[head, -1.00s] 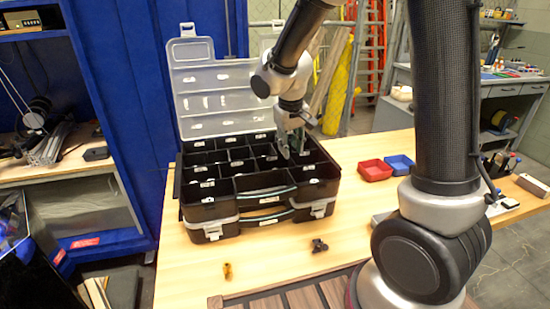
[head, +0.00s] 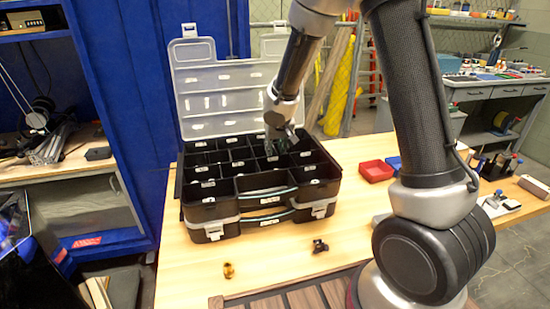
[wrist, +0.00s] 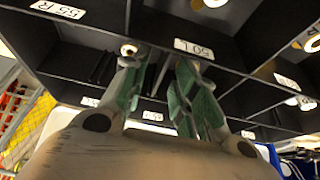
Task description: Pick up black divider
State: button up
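The black divider is one of the thin black walls inside the open black organizer case (head: 217,201); I cannot tell which one is meant. Black walls with white labels, such as the one marked 50 L (wrist: 194,48), surround my gripper in the wrist view. My gripper (head: 279,143) is down at the right rear compartments of the case. In the wrist view its two green-padded fingers (wrist: 160,78) stand apart with a dark gap between them. I cannot tell whether a divider edge lies in that gap, and I see nothing clearly held.
The clear lid (head: 215,95) stands open behind the case. A red bin (head: 376,171) and a partly hidden blue bin (head: 394,164) are to the right. A small brass part (head: 228,270) and a small black part (head: 320,246) lie in front. The wooden table (head: 185,285) is otherwise mostly clear there.

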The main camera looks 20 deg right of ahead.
aim_at(275, 150)
jog(key=shift+c, duration=0.2)
grip_shut()
jog(key=shift+r, duration=0.1)
jog(key=shift+w+r, duration=0.1)
jog(key=shift+r, duration=0.55)
notch_tip(275, 150, up, 9)
jog(key=shift+f, duration=0.2)
jog(key=shift+d, duration=0.1)
